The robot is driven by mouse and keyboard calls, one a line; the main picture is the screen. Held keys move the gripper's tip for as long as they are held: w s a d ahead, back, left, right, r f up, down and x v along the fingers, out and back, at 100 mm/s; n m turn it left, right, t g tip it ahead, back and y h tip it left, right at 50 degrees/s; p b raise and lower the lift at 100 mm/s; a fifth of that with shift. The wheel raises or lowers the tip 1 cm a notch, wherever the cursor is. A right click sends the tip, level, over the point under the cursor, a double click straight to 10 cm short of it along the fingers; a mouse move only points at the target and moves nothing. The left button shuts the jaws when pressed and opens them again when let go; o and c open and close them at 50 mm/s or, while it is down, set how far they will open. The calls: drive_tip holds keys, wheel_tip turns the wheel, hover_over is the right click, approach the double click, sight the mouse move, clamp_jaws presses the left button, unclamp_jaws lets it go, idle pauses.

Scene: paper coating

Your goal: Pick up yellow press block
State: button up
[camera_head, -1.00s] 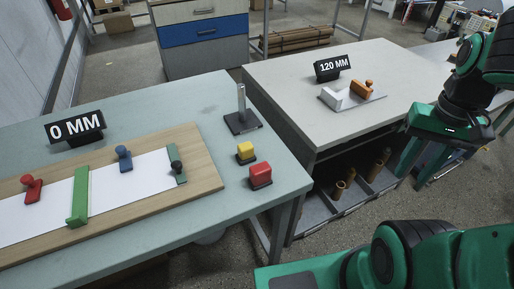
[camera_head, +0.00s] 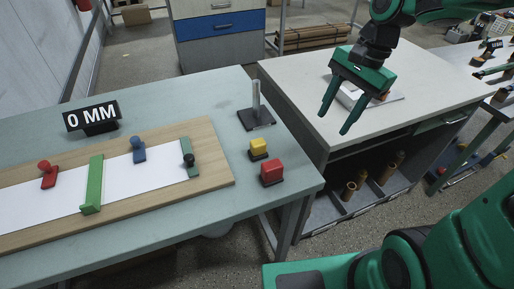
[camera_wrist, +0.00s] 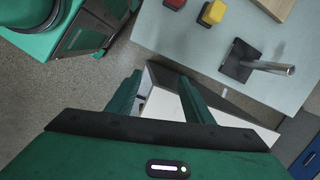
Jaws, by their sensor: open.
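The yellow press block (camera_head: 258,147) sits on a small dark base near the right end of the pale green table. It also shows at the top of the wrist view (camera_wrist: 215,12). The red block (camera_head: 271,171) stands just in front of it, close beside it. My gripper (camera_head: 336,118) is open and empty, fingers pointing down, above the front left part of the grey table. It is to the right of the yellow block and apart from it. In the wrist view the two fingers (camera_wrist: 158,92) show with nothing between them.
A metal post on a dark base (camera_head: 257,115) stands behind the yellow block. A wooden board (camera_head: 222,180) with white paper, a green bar (camera_head: 93,185) and knobbed blocks lies to the left. A gap separates the two tables. A white block and tray are partly hidden behind my gripper.

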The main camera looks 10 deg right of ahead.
drive_tip(key=w+a+m+g+y, duration=0.1)
drive_tip(key=w+a+m+y, duration=0.2)
drive_tip(key=a, duration=1.1)
drive_tip(key=h, duration=0.1)
hover_over(258, 141)
drive_tip(key=d, duration=0.2)
drive_tip(key=shift+g, duration=0.3)
drive_tip(key=f, duration=0.4)
drive_tip(key=shift+w+d, duration=0.1)
drive_tip(key=shift+w, duration=0.25)
drive_tip(key=shift+x, duration=3.15)
drive_tip(key=shift+s+d, duration=0.1)
clamp_jaws()
